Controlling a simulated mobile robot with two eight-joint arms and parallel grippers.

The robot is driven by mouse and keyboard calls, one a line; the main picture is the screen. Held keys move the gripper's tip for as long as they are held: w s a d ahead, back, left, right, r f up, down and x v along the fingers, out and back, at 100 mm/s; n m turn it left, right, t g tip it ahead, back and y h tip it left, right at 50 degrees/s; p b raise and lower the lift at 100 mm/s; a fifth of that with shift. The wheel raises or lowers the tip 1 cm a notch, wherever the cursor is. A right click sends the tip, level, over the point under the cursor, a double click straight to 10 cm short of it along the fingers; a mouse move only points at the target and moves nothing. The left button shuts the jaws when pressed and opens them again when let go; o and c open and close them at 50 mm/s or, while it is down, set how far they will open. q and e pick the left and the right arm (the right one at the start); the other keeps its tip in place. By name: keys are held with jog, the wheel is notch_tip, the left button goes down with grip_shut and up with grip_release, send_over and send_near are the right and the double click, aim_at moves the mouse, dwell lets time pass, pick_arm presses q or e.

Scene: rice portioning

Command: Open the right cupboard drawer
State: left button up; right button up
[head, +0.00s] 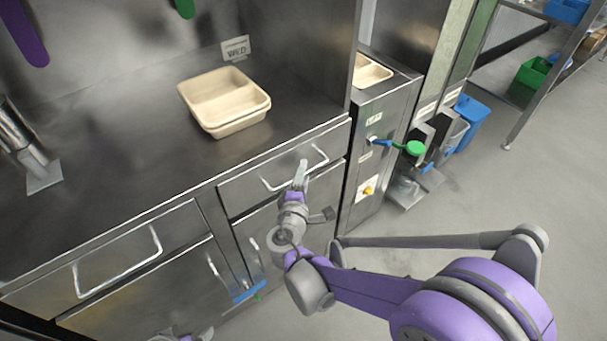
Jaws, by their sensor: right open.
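The right cupboard drawer (240,194) is a steel front under the worktop and looks shut flush. Its bar handle (318,152) runs along the front. My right gripper (301,172) is open at the handle, with its fingertips overlapping the bar in the picture. I cannot tell whether the bar lies between the fingers or whether they touch it. Part of my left gripper (205,333) shows at the bottom edge, low in front of the cupboard, and its jaw state is unclear.
The left drawer (185,222) looks shut, with its own bar handle. Stacked beige trays (238,128) stand on the steel worktop (130,165) beside a small sign (236,48). A narrow steel unit (375,150) stands right of the cupboard. Open floor (500,200) lies to the right.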

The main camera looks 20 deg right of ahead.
grip_shut()
dwell(0.3)
dwell(1.2)
